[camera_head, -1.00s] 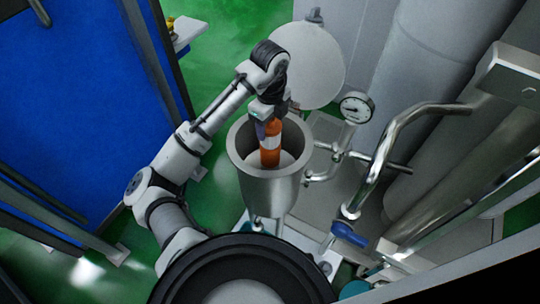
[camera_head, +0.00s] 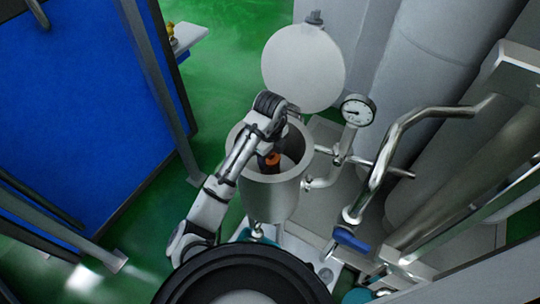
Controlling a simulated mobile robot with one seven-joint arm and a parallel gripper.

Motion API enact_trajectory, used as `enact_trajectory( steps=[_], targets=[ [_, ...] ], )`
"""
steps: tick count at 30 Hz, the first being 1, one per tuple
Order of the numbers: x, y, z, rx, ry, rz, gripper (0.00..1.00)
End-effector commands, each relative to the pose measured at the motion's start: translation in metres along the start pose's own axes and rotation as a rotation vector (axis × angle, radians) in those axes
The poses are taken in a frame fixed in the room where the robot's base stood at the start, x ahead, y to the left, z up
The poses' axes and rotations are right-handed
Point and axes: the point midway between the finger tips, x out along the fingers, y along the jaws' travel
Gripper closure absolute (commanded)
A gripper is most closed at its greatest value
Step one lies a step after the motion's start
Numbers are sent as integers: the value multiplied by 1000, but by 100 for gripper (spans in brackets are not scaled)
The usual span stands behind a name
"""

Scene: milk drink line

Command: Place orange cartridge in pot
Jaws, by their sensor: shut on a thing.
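The steel pot (camera_head: 272,200) stands upright near the middle of the view with its round mouth open. The orange cartridge (camera_head: 272,159) is inside the pot's mouth; only a small orange part of it shows, and the rest is hidden by my wrist and arm. My gripper (camera_head: 273,150) is at the pot's opening, mostly hidden by my wrist, and is shut on the cartridge. Whether the cartridge touches the pot's bottom cannot be seen.
The round lid (camera_head: 303,68) stands open behind the pot. A pressure gauge (camera_head: 357,110) and pipes (camera_head: 385,165) are close on the right, with a blue valve handle (camera_head: 350,238). A blue panel (camera_head: 90,110) is at the left. Green floor lies between the panel and pot.

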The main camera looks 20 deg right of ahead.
Motion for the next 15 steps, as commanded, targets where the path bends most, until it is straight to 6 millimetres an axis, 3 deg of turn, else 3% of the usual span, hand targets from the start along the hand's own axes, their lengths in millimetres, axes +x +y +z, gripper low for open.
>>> enact_trajectory(
  steps=[8, 9, 13, 15],
  targets=[
    [4, 0, 0, 0, 0, 0, 75],
    [3, 0, 0, 0, 0, 0, 38],
    [2, 0, 0, 0, 0, 0, 21],
    [2, 0, 0, 0, 0, 0, 21]
  ],
)
